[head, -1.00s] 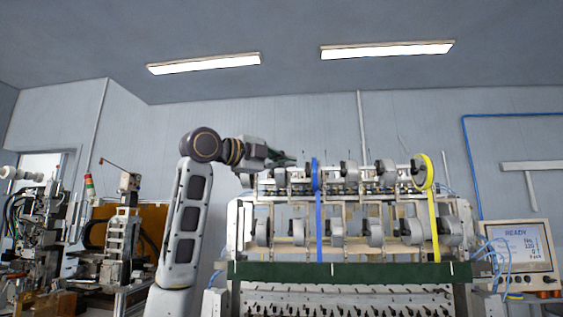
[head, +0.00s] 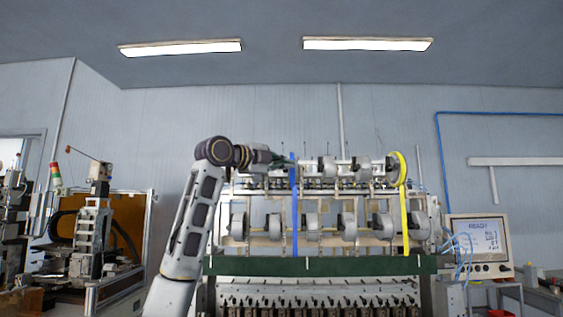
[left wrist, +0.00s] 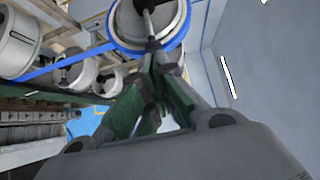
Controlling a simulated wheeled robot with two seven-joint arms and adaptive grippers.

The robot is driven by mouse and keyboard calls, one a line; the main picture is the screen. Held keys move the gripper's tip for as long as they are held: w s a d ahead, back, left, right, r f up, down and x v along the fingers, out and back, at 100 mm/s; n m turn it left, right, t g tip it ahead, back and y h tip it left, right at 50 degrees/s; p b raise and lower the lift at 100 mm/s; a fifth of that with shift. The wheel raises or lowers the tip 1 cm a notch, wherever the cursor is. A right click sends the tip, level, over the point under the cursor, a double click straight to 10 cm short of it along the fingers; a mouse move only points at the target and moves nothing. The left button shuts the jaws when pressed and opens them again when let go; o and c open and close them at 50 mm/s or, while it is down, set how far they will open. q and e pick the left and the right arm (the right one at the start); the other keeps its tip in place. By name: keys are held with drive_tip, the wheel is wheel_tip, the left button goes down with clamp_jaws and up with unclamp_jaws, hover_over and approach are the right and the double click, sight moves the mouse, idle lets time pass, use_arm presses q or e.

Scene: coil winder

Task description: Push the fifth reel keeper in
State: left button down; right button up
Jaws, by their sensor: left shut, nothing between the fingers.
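The blue-taped reel (left wrist: 122,22) is at the top of the left wrist view, with a dark rod-like keeper (left wrist: 148,22) across its face. In the head view this reel shows nearly edge-on, with its blue tape (head: 294,210) hanging straight down. My left gripper (left wrist: 152,52) is shut and empty, its dark green fingertips at the lower edge of the reel's face. I cannot tell whether they touch the keeper. In the head view my left gripper (head: 286,160) is just left of the blue reel. My right gripper is not in view.
More grey reels stand in two rows on the winder; one upper-right reel has yellow tape (head: 404,215). A dark green bar (head: 330,265) runs below the reels. A control screen (head: 478,238) stands at right, other machinery (head: 95,230) at left.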

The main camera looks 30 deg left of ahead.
use_arm(q)
drive_tip(key=w+p, duration=0.1)
drive_tip(key=w+a+p, duration=0.1)
drive_tip(key=shift+w+a, duration=0.25)
drive_tip(key=shift+w, duration=0.05)
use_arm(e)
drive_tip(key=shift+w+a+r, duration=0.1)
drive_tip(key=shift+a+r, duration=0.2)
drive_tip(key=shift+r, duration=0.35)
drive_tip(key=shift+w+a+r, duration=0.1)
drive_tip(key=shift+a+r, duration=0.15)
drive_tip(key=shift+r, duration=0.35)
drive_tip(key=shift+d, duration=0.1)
